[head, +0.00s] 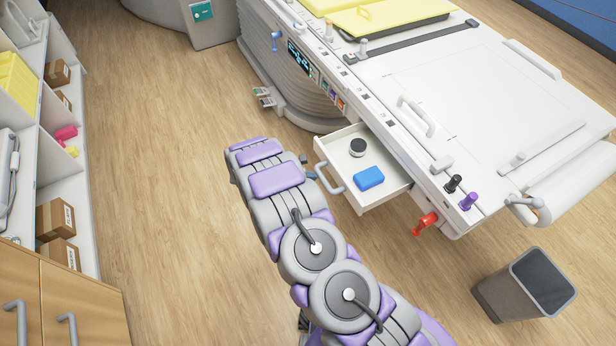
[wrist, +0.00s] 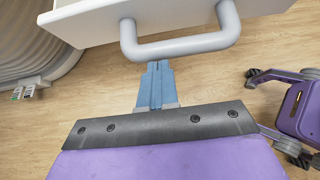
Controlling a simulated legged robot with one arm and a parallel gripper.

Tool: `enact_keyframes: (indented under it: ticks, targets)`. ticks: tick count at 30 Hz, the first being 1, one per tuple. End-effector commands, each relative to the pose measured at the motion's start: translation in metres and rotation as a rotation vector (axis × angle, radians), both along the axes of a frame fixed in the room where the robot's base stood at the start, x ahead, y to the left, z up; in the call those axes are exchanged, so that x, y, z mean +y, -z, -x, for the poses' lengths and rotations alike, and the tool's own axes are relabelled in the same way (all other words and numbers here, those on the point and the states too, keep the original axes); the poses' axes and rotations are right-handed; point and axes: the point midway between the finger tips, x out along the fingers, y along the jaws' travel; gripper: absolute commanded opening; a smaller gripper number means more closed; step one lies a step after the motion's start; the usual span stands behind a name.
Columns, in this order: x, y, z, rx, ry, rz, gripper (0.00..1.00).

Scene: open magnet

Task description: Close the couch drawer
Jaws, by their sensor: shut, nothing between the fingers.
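The couch drawer (head: 388,196) is white and stands pulled out from the side of the couch (head: 450,90). A black round item (head: 357,147) and a blue block (head: 369,178) lie in it. Its grey handle (head: 328,178) faces left, towards my arm. In the wrist view, the handle (wrist: 180,46) crosses the top, below the drawer front (wrist: 90,20). My gripper (wrist: 156,68) is shut and empty, its blue fingertips close to the handle's bar. I cannot tell whether they touch it. In the head view, my gripper is mostly hidden behind my arm.
A grey bin (head: 525,285) stands on the floor at the lower right. Shelves with boxes (head: 55,220) and a wooden cabinet (head: 60,300) line the left side. A red lever (head: 425,223) juts out from the couch near the drawer. The floor left of my arm is clear.

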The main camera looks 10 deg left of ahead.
Motion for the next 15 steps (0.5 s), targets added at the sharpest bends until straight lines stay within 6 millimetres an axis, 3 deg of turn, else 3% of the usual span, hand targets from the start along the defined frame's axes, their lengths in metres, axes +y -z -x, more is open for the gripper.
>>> enact_keyframes:
  ticks: [5, 15]
  targets:
    - [-0.008, -0.002, -0.005, 0.001, 0.002, 0.002, 0.0]
    - [-0.045, -0.003, -0.028, 0.001, 0.006, 0.002, 0.0]
